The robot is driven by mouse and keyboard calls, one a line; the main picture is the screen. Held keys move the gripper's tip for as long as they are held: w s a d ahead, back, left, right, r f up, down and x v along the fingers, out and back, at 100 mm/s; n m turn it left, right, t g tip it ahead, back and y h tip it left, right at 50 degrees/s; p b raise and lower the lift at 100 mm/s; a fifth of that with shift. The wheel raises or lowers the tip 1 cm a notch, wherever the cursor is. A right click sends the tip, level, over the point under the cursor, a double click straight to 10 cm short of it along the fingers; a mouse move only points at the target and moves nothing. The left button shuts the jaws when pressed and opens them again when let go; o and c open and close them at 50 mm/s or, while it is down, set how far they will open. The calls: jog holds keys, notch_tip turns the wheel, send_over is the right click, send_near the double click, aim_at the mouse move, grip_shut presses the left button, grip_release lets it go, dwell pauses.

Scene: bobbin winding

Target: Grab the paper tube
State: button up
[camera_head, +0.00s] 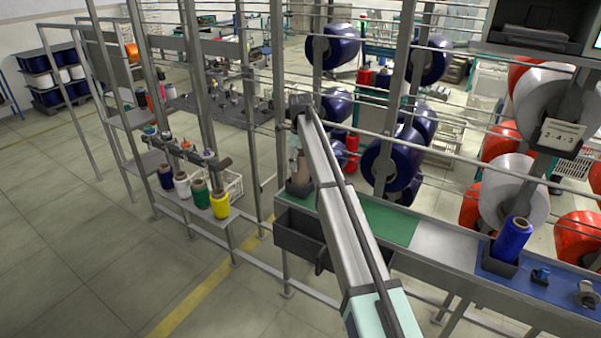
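A tan paper tube (303,171) stands in a dark square holder (298,189) at the left end of the rail-side bench. My arm crosses the picture from the bottom to its wrist above this holder. My gripper (297,152) points down at the top of the tube, partly hidden by my own arm. The fingers are too small and too covered to tell whether they are open or shut, or whether they touch the tube.
A green mat (385,221) and a blue mat (545,278) lie on the bench; a blue spool (513,240) stands right. A dark bin (298,238) hangs below. Metal posts and rods stand close around my wrist. Coloured spools (202,193) stand on a left shelf.

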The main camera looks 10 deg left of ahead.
jog(key=c, duration=0.6)
jog(key=shift+c, duration=0.2)
jog(key=shift+r, duration=0.15)
